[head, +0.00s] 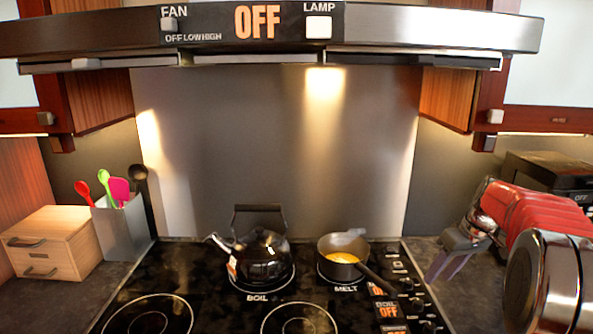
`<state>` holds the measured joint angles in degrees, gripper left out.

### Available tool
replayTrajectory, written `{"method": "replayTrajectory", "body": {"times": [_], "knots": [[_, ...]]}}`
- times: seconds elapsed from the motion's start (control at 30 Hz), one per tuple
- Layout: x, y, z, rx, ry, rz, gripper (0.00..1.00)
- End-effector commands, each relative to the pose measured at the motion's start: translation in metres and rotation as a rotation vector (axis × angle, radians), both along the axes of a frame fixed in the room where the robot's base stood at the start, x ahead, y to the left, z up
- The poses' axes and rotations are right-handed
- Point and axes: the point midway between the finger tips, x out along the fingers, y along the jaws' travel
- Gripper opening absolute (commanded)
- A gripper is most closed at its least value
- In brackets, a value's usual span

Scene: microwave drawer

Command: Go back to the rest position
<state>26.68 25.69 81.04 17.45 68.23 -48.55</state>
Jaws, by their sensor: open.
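My gripper (438,276) is at the right side of the head view, at the end of my red and silver arm. Its grey fingers point down and to the left, above the counter just right of the stove. The fingers are open and nothing shows between them. The gripper is apart from the pot and the kettle.
A black kettle (264,257) and a pot (343,258) with yellow contents stand on the stove (220,300). A small wooden drawer box (60,235) and a utensil holder (121,228) are at left. A black appliance marked OFF (545,166) is partly behind my arm.

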Motion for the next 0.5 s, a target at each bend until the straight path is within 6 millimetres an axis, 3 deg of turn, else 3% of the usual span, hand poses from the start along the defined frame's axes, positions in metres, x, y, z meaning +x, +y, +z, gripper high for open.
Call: {"method": "replayTrajectory", "body": {"times": [0.5], "knots": [[-0.088, 0.062, 0.007, -0.041, 0.075, -0.315, 0.41]]}}
